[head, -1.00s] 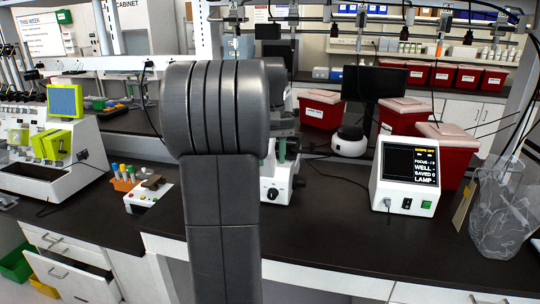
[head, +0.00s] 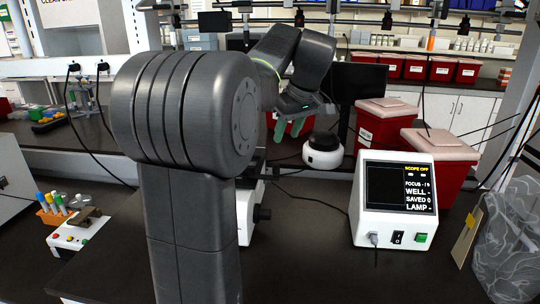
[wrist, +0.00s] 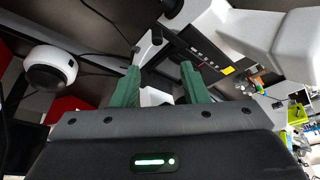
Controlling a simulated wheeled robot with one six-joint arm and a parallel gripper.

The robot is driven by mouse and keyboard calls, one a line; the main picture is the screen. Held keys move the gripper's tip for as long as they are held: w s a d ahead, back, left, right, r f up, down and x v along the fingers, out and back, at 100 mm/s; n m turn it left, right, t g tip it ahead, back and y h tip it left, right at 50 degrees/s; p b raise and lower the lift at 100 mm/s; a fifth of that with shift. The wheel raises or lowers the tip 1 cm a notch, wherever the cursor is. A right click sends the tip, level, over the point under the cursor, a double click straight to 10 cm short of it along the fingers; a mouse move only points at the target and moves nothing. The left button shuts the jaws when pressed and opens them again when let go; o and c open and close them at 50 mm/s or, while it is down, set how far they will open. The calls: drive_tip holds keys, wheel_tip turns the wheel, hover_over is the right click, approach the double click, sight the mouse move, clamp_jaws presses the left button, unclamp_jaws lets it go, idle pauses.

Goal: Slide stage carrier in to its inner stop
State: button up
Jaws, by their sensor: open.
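My gripper (head: 290,127) has green fingers and hangs to the right of my arm in the head view, above the bench. In the wrist view my gripper (wrist: 160,70) is open, with nothing clearly held between the fingers. The white microscope (head: 246,210) is mostly hidden behind my arm; part of its base and a black knob show. In the wrist view the white microscope body (wrist: 285,40) fills the upper right, with a dark slotted part (wrist: 195,48) beside it. I cannot tell which part is the stage carrier, or its position. A white part shows beyond the fingers.
A white control box (head: 375,235) reads SCOPE OFF. A round white device (head: 323,158) and red bins (head: 380,125) stand behind it. A clear bag (head: 510,240) is at right, a tube rack (head: 60,210) at left. Cables cross the bench.

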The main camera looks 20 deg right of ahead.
sight(276, 165)
drive_tip(key=x, duration=1.3)
drive_tip(key=shift+w+d+f+p, duration=0.15)
drive_tip(key=shift+d+p, duration=0.05)
drive_tip(key=shift+p, duration=0.2)
clamp_jaws()
